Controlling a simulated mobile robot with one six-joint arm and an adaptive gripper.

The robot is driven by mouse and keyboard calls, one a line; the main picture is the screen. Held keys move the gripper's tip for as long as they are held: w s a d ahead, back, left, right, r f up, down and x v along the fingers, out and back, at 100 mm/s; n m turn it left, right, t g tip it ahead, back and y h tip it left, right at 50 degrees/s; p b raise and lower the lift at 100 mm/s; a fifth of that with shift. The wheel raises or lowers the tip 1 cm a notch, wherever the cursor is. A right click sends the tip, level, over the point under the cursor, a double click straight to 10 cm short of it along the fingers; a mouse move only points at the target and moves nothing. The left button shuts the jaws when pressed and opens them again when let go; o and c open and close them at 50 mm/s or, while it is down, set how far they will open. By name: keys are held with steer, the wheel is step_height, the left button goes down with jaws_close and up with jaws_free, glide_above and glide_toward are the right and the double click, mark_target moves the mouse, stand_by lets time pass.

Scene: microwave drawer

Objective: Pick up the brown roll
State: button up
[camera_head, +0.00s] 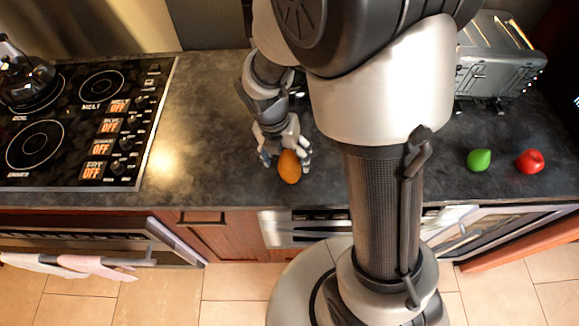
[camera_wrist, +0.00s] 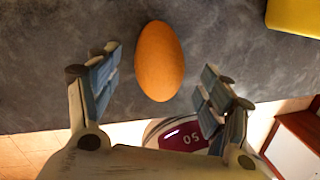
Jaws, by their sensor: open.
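The brown roll (camera_head: 289,167) is an orange-brown oval on the dark counter, close to its front edge. In the wrist view the roll (camera_wrist: 159,61) lies between and a little beyond the fingertips, with a gap to each finger. My gripper (camera_head: 285,158) is open over the roll in the head view. In the wrist view my gripper (camera_wrist: 161,80) has its two fingers spread on either side of the roll, holding nothing. Whether the fingertips reach down to the counter cannot be told.
A stove (camera_head: 85,120) with a kettle (camera_head: 25,75) is at left. A green fruit (camera_head: 479,160), a red fruit (camera_head: 529,161) and a grey toaster (camera_head: 499,62) are at right. A yellow object (camera_wrist: 296,15) lies in the wrist view's upper right corner. Counter left of the roll is clear.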

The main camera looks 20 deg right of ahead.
steer(key=shift+d+f+b, duration=0.2)
steer(key=shift+f+b, duration=0.1)
steer(key=shift+f, duration=0.9)
steer(key=shift+r, duration=0.1)
steer(key=shift+c, duration=0.3)
steer(key=c, duration=1.1)
